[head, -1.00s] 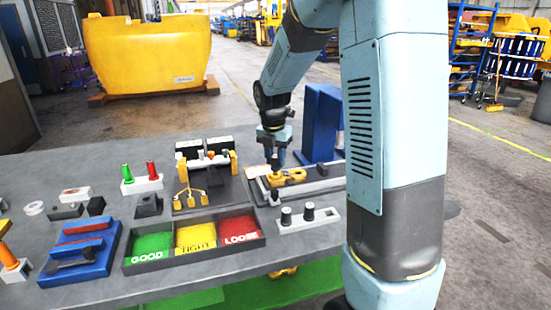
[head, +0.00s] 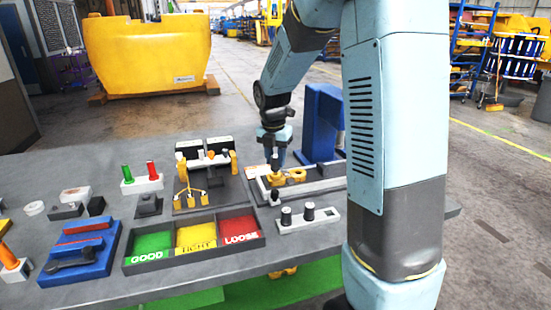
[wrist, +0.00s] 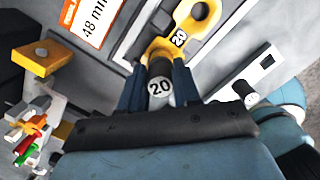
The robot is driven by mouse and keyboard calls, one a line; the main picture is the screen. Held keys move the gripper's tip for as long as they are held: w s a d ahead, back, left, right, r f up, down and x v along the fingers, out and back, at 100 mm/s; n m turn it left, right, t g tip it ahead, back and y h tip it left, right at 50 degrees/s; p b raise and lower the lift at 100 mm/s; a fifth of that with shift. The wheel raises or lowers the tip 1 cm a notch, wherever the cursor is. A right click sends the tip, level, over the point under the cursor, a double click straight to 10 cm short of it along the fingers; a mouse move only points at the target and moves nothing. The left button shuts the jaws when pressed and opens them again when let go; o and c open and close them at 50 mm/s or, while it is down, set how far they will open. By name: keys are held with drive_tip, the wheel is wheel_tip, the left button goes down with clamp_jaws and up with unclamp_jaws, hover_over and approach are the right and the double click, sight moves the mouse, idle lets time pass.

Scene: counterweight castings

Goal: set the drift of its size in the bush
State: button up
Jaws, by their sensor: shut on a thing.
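My gripper (wrist: 158,90) is shut on a drift (wrist: 160,89) with a round white end marked 20, held between its dark blue fingers. The drift's marked end faces the wrist camera. The yellow link (wrist: 166,44), with a 20 label, lies just beyond the drift in the wrist view; one eye is open and the other is partly hidden behind the drift. I cannot tell whether the drift's far end is inside the bush. In the head view my gripper (head: 275,160) is over the fixture, beside the yellow link (head: 297,175).
A white rack (head: 320,219) with two dark-bodied drifts stands in front of the fixture. A tray (head: 262,241) with GOOD, TIGHT and LOOSE compartments lies to its left. A blue upright block (head: 320,125) stands close behind the gripper.

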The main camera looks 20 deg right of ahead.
drive_tip(key=shift+f, duration=0.9)
idle(0.9)
drive_tip(key=o, duration=1.1)
drive_tip(key=shift+o, duration=0.2)
